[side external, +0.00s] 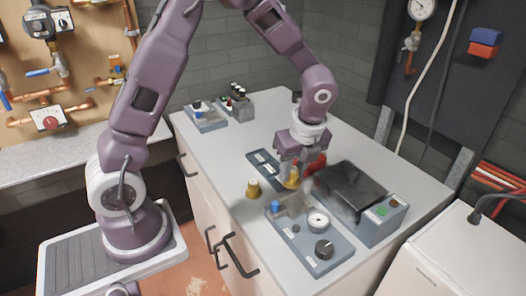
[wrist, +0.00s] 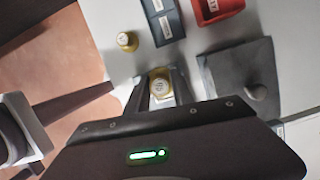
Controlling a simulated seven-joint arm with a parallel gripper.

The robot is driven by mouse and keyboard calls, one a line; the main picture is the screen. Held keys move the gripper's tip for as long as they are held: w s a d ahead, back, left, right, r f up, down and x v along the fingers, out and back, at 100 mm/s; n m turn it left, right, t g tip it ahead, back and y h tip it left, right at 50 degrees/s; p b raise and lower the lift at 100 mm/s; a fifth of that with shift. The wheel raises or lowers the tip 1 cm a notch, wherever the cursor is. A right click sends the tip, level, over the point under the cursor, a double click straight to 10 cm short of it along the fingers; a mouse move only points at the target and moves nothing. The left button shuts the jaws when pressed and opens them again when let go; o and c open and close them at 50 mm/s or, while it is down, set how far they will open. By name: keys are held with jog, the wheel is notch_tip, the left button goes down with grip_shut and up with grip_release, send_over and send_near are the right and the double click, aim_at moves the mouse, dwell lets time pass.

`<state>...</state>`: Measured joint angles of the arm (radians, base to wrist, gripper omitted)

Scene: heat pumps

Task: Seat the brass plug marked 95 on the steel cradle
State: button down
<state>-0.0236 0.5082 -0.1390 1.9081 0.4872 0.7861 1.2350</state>
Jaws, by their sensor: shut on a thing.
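My gripper (wrist: 160,92) is shut on a brass plug (wrist: 160,84) with a pale marked top. The held plug also shows in the side view (side external: 291,178), below the jaws and above the worktop. Its number is too small to read with certainty. A second brass plug (side external: 253,188) stands upright on the worktop to the left; it also shows in the wrist view (wrist: 127,41). A grey metal piece (side external: 294,203) on the blue-grey console, beside a blue knob, looks like the steel cradle, but I cannot tell for sure. It appears empty.
The console (side external: 320,255) carries a gauge and a black knob. A dark-topped box (side external: 350,188) with green and red buttons stands to its right. A red bin (side external: 317,163) and a dark blue tray (side external: 262,157) lie close to my gripper.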

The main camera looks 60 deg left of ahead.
aim_at(297, 186)
jog(key=shift+d, duration=0.8)
jog(key=shift+d+f, duration=0.2)
jog(key=shift+f, duration=1.95)
jog(key=shift+f, duration=0.75)
jog(key=c, duration=1)
grip_release()
jog(key=shift+s, duration=0.1)
jog(key=v, duration=0.7)
